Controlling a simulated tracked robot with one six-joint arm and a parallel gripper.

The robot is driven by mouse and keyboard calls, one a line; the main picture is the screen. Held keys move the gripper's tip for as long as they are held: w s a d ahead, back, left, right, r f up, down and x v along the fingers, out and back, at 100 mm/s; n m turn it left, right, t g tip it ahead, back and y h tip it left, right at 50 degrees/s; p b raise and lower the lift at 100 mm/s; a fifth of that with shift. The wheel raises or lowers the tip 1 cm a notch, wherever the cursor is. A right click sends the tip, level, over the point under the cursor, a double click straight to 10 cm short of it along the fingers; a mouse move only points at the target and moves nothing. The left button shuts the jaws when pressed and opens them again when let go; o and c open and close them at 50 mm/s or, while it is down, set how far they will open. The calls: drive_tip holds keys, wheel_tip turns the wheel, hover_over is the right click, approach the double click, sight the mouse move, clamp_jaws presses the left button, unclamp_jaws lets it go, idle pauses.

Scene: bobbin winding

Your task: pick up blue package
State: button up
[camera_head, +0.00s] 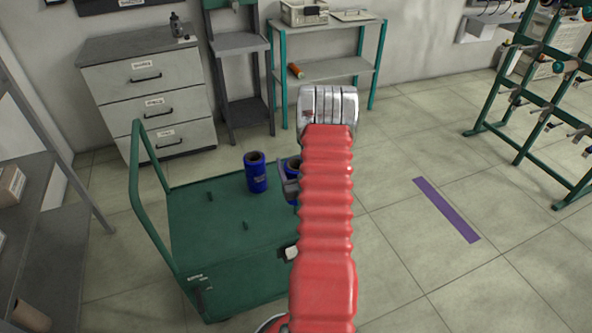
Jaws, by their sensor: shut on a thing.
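One blue package (255,172), a cylinder with a dark open top, stands upright on the green cart (190,220). A second blue package (292,167) shows partly at the cart's right side, largely hidden behind my red arm. My gripper (290,187) shows only as a small grey part at the left edge of the arm, next to this second package, and is shut on it. Most of the fingers are hidden by the arm. I cannot tell whether the held package touches the cart top.
The cart has a tall green handle (136,190) on its left and short pegs on top. A grey drawer cabinet (150,95) and a teal-legged table (325,70) stand behind. A green rack (530,100) stands right. The floor around a purple strip (446,209) is clear.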

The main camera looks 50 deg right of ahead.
drive_tip(key=shift+r, duration=0.65)
